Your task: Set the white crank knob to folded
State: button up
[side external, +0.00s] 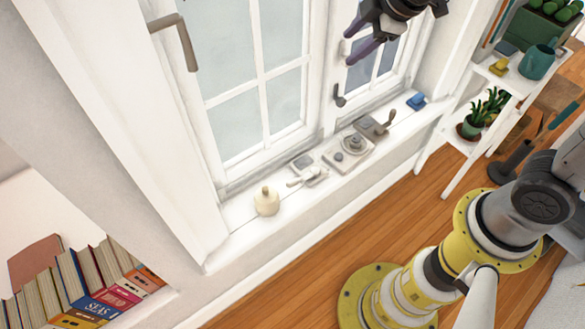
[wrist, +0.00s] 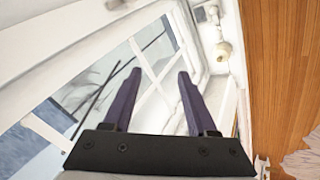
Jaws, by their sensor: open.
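The white crank knob (side external: 310,176) sits on the window sill, with a small arm and grip reaching left from its base. Whether it is folded is hard to tell at this size. My gripper (side external: 350,46) is high at the top of the side view, in front of the window, well above the sill and apart from the knob. Its two purple fingers are spread and empty; they also show in the wrist view (wrist: 159,72). The white knob is not clearly recognisable in the wrist view.
On the sill are a cream bell-shaped piece (side external: 266,202), a grey plate with a dial (side external: 350,150), a dark crank (side external: 375,127) and a blue piece (side external: 416,101). Window handles (side external: 184,40) jut out. A plant shelf (side external: 455,138) stands right. The cream piece shows in the wrist view (wrist: 223,50).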

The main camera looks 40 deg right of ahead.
jog(key=w+a+f+n+g, duration=0.1)
jog(key=w+a+f+n, duration=0.1)
jog(key=w+a+f, duration=0.35)
jog(key=n+g, duration=0.3)
send_over(292, 181)
jog(key=d, duration=0.2)
jog(key=s+d+f+x, duration=0.1)
jog(key=s+x, duration=0.2)
jog(key=x, duration=1.2)
jog(key=shift+n+g, duration=0.3)
jog(key=shift+g, duration=0.2)
jog(key=f, duration=0.6)
jog(key=a+f, duration=0.1)
jog(key=f, duration=0.6)
jog(key=a+f, duration=0.1)
jog(key=f, duration=0.6)
jog(key=shift+s+a, duration=0.25)
jog(key=shift+s, duration=0.05)
grip_shut()
